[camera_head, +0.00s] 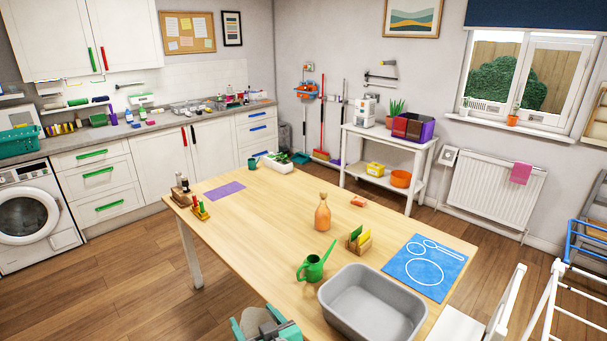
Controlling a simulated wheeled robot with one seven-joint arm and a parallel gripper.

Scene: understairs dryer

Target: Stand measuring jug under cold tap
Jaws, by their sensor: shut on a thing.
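I cannot make out a measuring jug anywhere in this view. I also cannot pick out a cold tap; small items crowd the back worktop (165,121) and hide detail there. A grey and teal shape is cut off at the bottom edge, in front of the table; it may be part of my arm. I see no gripper fingertips, and whatever they hold is out of sight.
The wooden table (270,222) bears a grey basin (372,306), a green watering can (314,266), an orange bottle (322,214) and a blue mat (424,266). A washing machine (32,216) stands left. A white rack (553,304) is at right. Floor between table and cupboards is clear.

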